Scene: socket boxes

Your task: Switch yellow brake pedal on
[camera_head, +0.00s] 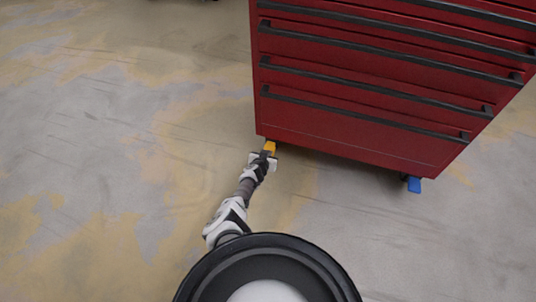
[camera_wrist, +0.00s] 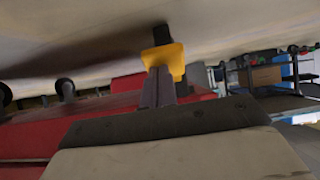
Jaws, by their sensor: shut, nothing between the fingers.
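The yellow brake pedal (camera_head: 269,146) juts out at the lower left corner of the red tool cabinet (camera_head: 340,140), close to the floor. It also shows in the wrist view (camera_wrist: 167,58), straight ahead of the fingers, with a dark wheel part just beyond it. My gripper (camera_head: 265,156) is at the pedal; its fingers (camera_wrist: 158,88) are together and empty, and their tips overlap the pedal's near edge in the wrist view. I cannot tell whether they touch it. The pedal's tilt is not clear.
A blue pedal (camera_head: 413,184) sits at the cabinet's lower right corner. The concrete floor (camera_head: 100,130) to the left is clear. Caster wheels (camera_wrist: 65,88) show under the cabinet in the wrist view, and a dark-framed rack (camera_wrist: 262,75) stands farther off.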

